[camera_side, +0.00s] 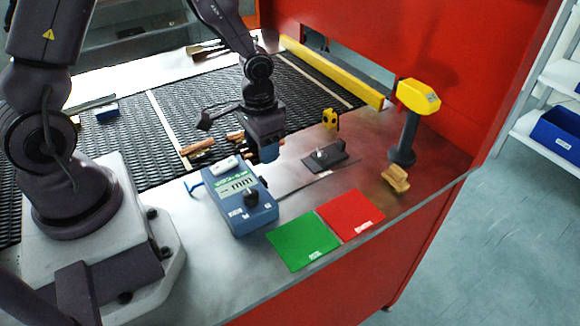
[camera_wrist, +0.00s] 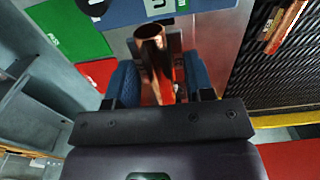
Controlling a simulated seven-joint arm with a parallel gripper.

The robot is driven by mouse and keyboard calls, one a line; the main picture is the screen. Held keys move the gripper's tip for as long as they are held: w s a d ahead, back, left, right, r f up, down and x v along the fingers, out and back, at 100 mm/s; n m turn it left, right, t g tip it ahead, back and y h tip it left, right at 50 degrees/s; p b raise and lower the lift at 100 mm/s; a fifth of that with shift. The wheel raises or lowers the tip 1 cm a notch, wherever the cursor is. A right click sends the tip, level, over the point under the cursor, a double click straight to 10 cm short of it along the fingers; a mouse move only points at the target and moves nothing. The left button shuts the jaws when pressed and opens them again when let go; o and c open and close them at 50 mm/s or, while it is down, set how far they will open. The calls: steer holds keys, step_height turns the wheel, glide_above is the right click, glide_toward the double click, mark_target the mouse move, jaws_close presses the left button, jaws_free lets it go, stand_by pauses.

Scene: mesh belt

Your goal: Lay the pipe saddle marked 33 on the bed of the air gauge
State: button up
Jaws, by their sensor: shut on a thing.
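My gripper (camera_wrist: 160,85) is shut on a copper pipe saddle (camera_wrist: 152,45), a curved piece held between the blue fingers in the wrist view. I cannot read a number on it. In the side view my gripper (camera_side: 268,152) hangs just behind and right of the air gauge (camera_side: 228,203), above the bench; the held saddle is mostly hidden there. The gauge is a blue box with a display, a black knob and a white piece at its far end. Its blue top also shows at the top of the wrist view (camera_wrist: 122,12), apart from the saddle.
More copper pieces (camera_side: 199,147) lie on the dark mesh belt (camera_side: 160,170). A green mat (camera_side: 302,242) and a red mat (camera_side: 350,214) lie on the bench. A dark block (camera_side: 324,159), a brass-coloured piece (camera_side: 396,179) and a yellow-headed stand (camera_side: 410,120) are to the right.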

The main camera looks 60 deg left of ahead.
glide_above(290, 175)
steer(key=f, duration=0.6)
steer(key=shift+s+f, duration=0.2)
steer(key=shift+w+f, duration=0.2)
steer(key=shift+f, duration=1.5)
steer(key=shift+f, duration=0.15)
steer(key=o, duration=1.1)
